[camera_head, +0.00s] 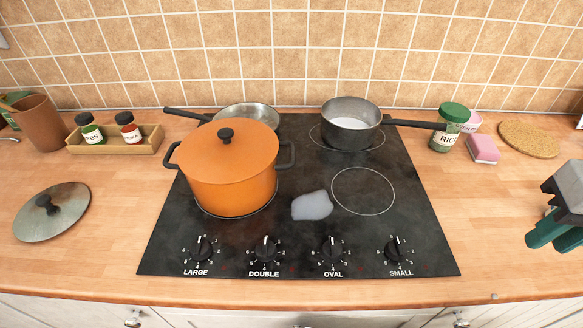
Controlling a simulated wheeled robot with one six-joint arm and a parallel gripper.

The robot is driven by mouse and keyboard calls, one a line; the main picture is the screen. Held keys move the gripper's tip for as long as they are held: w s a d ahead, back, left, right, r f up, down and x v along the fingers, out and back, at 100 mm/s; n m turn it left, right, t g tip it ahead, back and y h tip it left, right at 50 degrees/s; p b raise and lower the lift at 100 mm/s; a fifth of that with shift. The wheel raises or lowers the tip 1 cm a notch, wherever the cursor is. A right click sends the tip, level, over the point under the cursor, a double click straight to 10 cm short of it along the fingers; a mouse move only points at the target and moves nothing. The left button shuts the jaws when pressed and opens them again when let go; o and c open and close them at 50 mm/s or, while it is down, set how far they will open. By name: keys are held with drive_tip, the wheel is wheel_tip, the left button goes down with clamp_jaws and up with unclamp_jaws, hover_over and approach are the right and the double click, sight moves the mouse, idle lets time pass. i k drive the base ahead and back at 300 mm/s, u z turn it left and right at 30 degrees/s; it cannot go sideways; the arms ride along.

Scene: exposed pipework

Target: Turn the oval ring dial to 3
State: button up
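The dial labelled OVAL (333,246) is a round black knob at the front of the black cooktop, third from the left. Small white numbers ring it. Its white pointer mark seems to point roughly up, but is too small to read exactly. My gripper (548,232), grey with teal fingers, is at the right edge, over the worktop right of the cooktop. It is apart from the dial and partly cut off by the frame. I cannot tell how far its fingers are apart.
Other dials are LARGE (202,248), DOUBLE (265,248) and SMALL (398,248). An orange pot (230,170), a frying pan (247,114) and a saucepan (350,125) stand behind. A pale spill (312,206) lies behind the OVAL dial.

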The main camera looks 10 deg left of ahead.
sight(332, 251)
drive_tip(key=u, duration=0.9)
drive_tip(key=k, duration=0.9)
drive_tip(key=z, duration=0.4)
drive_tip(key=i, duration=0.5)
drive_tip(key=z, duration=0.05)
